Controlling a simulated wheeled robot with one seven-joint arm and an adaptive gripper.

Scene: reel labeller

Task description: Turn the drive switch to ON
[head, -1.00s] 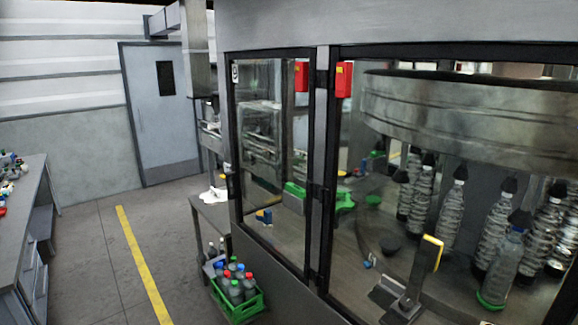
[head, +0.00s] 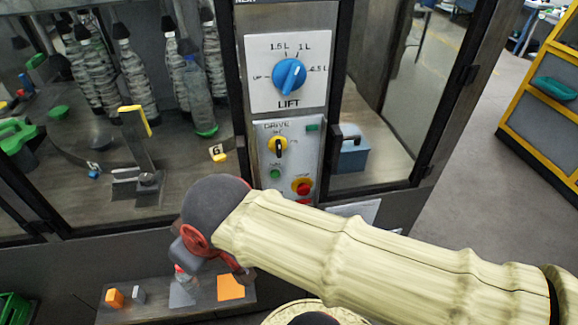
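My arm comes in from the right, below the panel. Its dark end and my gripper (head: 228,268) are lower left of the switch, apart from it. The fingers are mostly hidden, so their opening does not show.
Above is a big blue LIFT knob (head: 289,75). A low shelf (head: 150,312) holds small blocks.

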